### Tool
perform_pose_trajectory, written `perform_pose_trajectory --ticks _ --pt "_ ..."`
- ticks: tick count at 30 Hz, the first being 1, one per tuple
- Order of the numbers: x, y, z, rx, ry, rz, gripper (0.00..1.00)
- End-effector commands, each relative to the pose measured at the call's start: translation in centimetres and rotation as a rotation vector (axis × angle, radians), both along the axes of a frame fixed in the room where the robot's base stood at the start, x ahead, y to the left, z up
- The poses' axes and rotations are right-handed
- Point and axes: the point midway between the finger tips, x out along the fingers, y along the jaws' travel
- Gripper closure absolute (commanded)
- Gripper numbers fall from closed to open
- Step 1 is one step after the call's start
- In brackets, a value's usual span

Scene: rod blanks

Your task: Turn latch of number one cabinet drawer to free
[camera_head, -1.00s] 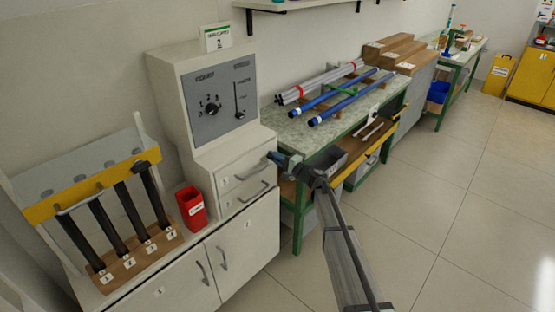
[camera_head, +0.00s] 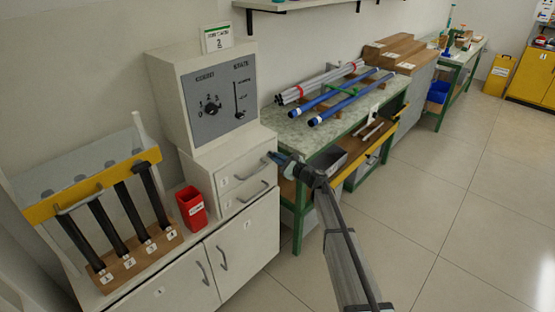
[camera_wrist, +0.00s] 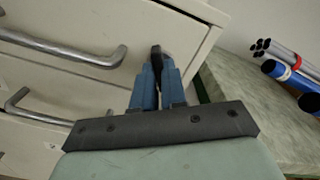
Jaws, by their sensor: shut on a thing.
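The cabinet's upper drawer (camera_head: 232,172) is a cream front with a grey bar handle (camera_head: 248,173); it looks closed. In the wrist view its front (camera_wrist: 110,25) and handle (camera_wrist: 70,53) fill the upper left. A small dark latch (camera_wrist: 156,52) stands at the right end of this drawer front. My gripper (camera_wrist: 158,75), with blue fingers, is shut on the latch. In the head view my gripper (camera_head: 273,157) is at the drawer's right edge, and the latch is hidden there. The latch's exact angle is hard to tell.
A lower drawer (camera_head: 247,193) with its own handle (camera_head: 250,192) is just below. A panel box (camera_head: 205,100) stands on the cabinet. A red bin (camera_head: 192,208) and rod rack (camera_head: 95,190) are left. A workbench (camera_head: 330,130) with tubes stands close on the right.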

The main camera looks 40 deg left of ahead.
Motion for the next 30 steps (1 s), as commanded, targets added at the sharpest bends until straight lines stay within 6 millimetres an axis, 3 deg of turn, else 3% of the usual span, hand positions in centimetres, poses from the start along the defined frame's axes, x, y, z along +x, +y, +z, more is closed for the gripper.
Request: perform_pose_trajectory --ticks 15,30 --pt "-0.04 0.04 0.06 0.002 0.419 0.001 1.0" --pt "-0.03 0.05 0.07 0.002 0.562 0.001 1.0"
